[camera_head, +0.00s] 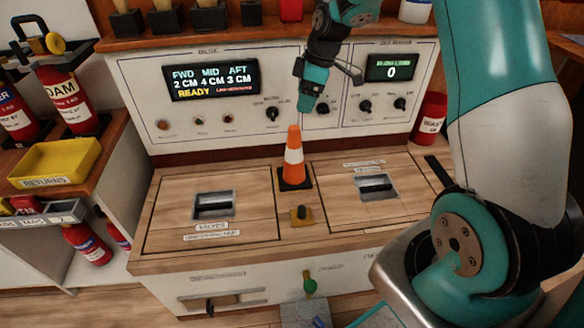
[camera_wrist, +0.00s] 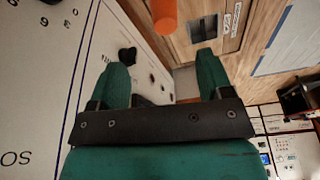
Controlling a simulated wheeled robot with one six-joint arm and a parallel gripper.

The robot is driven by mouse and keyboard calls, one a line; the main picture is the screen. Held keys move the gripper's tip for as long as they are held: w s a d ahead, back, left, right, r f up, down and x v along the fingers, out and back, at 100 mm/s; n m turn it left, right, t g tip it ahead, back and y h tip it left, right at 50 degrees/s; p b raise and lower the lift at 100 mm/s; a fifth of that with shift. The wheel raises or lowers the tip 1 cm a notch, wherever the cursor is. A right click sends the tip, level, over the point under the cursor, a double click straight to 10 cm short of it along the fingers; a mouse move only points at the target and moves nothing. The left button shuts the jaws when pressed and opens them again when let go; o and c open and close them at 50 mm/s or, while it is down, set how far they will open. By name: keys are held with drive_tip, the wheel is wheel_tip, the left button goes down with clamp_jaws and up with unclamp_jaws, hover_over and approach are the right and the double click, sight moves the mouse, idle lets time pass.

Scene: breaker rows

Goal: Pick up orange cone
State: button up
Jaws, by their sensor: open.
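The orange cone (camera_head: 294,158), with a white band and a dark square base, stands upright on the wooden counter between two hatch panels. In the wrist view only an orange part of the cone (camera_wrist: 165,14) shows at the top edge, beyond the fingertips. My gripper (camera_head: 314,88) hangs in front of the control panel, above and slightly right of the cone, apart from it. In the wrist view my gripper (camera_wrist: 162,72) has its two teal fingers spread wide with nothing between them.
The control panel (camera_head: 270,85) with knobs and displays stands close behind my gripper. A red container (camera_head: 430,118) stands at the right. A yellow returns tray (camera_head: 55,162) and fire extinguishers (camera_head: 68,95) are at the left.

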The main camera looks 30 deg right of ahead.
sight(295, 127)
drive_tip(key=b+x, duration=0.1)
drive_tip(key=x, duration=0.5)
drive_tip(key=shift+a+f, duration=0.15)
drive_tip(key=shift+f, duration=0.25)
drive_tip(key=b+x, duration=0.1)
drive_tip(key=x, duration=0.1)
drive_tip(key=b+x, duration=0.1)
drive_tip(key=x, duration=0.2)
drive_tip(key=shift+s+a+f, duration=0.1)
drive_tip(key=shift+s+a, duration=0.05)
drive_tip(key=shift+a, duration=0.1)
clamp_jaws()
